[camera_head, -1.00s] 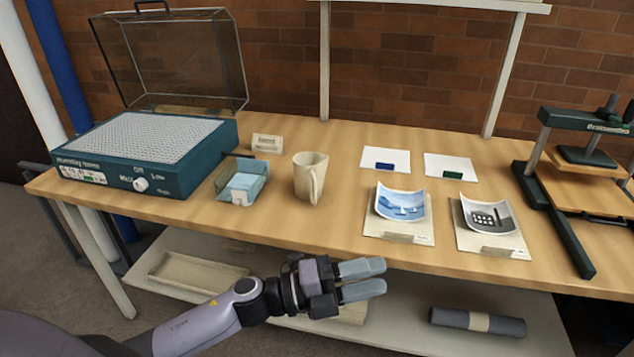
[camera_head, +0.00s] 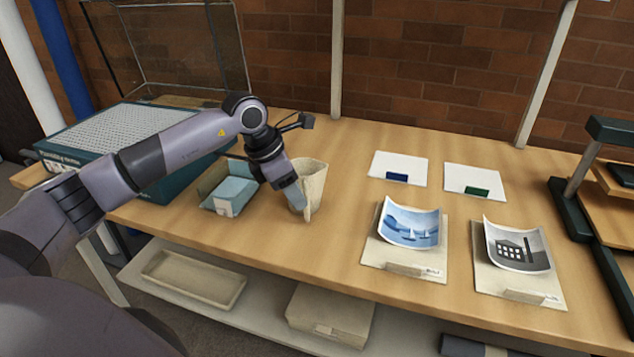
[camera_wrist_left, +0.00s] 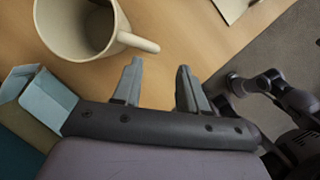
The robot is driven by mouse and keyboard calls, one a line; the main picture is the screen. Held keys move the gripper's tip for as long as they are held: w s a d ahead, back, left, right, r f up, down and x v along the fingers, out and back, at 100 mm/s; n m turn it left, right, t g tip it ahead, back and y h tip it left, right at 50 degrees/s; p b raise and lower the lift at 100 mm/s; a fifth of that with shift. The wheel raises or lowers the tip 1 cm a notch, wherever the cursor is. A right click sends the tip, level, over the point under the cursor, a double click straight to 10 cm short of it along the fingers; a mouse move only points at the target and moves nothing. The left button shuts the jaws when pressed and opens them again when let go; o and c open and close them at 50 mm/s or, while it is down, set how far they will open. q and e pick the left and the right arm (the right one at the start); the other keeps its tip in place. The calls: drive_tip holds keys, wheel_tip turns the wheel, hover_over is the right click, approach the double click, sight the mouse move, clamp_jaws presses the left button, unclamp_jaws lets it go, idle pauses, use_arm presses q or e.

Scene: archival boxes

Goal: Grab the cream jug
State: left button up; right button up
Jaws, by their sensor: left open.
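Two picture prints on cards, boats (camera_head: 409,224) and factory (camera_head: 516,247), lie right of the jug. Table between jug and boats print is clear.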

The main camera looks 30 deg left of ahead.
use_arm(q)
drive_tip(key=x, duration=0.4)
drive_tip(key=a+p+x, duration=0.1)
drive_tip(key=x, duration=0.2)
drive_tip(key=shift+w, duration=0.25)
clamp_jaws()
